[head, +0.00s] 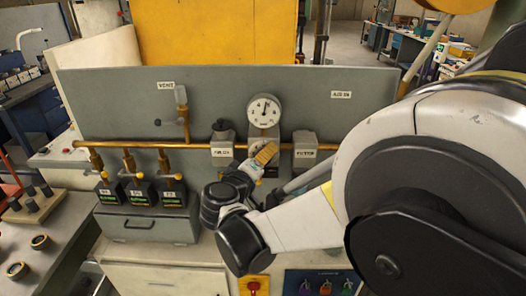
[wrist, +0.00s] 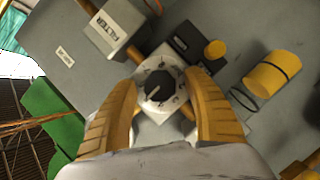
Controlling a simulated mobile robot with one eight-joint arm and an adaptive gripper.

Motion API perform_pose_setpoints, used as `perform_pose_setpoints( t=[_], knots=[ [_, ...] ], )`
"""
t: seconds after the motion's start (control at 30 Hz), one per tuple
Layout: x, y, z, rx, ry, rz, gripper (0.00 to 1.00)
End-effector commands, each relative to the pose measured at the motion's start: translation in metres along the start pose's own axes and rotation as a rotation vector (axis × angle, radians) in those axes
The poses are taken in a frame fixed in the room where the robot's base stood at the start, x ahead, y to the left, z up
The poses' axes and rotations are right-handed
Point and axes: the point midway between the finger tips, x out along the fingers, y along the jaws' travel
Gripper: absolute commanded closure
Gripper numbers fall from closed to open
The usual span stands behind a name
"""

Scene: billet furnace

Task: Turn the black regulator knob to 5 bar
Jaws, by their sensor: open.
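The black regulator knob (wrist: 160,86) sits on a white numbered dial plate in the wrist view. Its white pointer mark points to the lower left of that picture; the numerals are too small to read surely. My gripper (wrist: 161,80) is open, with one yellow finger on each side of the dial, and a gap shows between the fingers and the knob. In the head view my gripper (head: 265,153) is in front of the regulator, just below the round white pressure gauge (head: 264,110), and hides the knob. The gauge needle points roughly up; its value is not readable.
A brass pipe (head: 150,144) runs along the grey panel (head: 340,100). The filter block (head: 304,150) stands close at the gripper's right, another grey block (head: 222,148) at its left.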

Motion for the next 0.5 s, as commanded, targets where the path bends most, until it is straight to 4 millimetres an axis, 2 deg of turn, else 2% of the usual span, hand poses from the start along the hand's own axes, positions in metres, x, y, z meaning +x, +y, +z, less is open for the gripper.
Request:
perform_pose_setpoints(
  t=[0.13,0.23,0.5],
  knots=[
    [-0.004,0.000,-0.001,0.000,0.001,-0.001,0.41],
    [-0.015,-0.001,-0.001,-0.001,0.003,-0.002,0.41],
    [-0.075,-0.001,-0.001,-0.001,0.004,-0.003,0.41]
  ],
)
